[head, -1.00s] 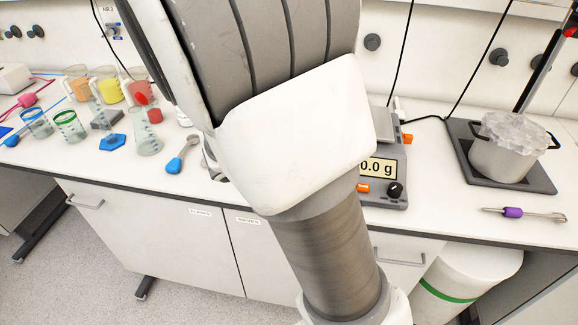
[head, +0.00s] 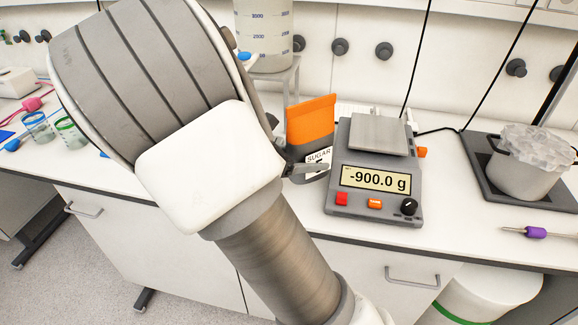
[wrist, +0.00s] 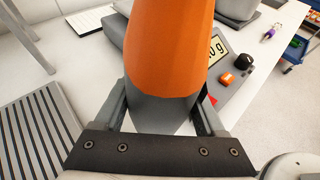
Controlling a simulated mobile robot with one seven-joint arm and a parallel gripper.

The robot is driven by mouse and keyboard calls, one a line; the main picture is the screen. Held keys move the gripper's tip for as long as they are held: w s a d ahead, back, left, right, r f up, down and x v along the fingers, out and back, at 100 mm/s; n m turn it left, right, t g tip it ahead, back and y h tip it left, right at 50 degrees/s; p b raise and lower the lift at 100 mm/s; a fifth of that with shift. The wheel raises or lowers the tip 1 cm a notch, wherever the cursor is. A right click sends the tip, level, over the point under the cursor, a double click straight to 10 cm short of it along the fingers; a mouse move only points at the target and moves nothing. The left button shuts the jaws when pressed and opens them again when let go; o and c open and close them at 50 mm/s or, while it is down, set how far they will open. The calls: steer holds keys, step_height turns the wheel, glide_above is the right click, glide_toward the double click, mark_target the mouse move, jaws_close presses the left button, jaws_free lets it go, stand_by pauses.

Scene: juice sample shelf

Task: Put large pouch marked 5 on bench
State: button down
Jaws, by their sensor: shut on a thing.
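The large pouch (head: 311,122) has an orange top and a dark grey body. Its white label reads "SUGAR", with a figure below that is partly covered. It stands roughly upright just left of the scale. In the wrist view the pouch (wrist: 170,45) sits between both fingers of my gripper (wrist: 160,105). The bench (head: 440,217) is white.
The scale (head: 375,177) reads -900.0 g and its plate (head: 378,132) is empty. A large graduated container (head: 264,35) on a stand is behind the pouch. Bare bench lies in front of the scale.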

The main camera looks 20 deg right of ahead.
steer(key=w+a+f, duration=0.1)
steer(key=w+f, duration=0.1)
steer(key=shift+w+a, duration=0.4)
steer(key=shift+f+b, duration=0.7)
steer(key=shift+f, duration=1.2)
steer(key=shift+f, duration=0.15)
jaws_free()
steer(key=p+v, duration=0.2)
steer(key=v, duration=0.9)
steer(key=shift+a, duration=0.25)
steer(key=shift+s+a+r, duration=0.15)
steer(key=shift+a+r, duration=0.1)
steer(key=shift+r, duration=0.05)
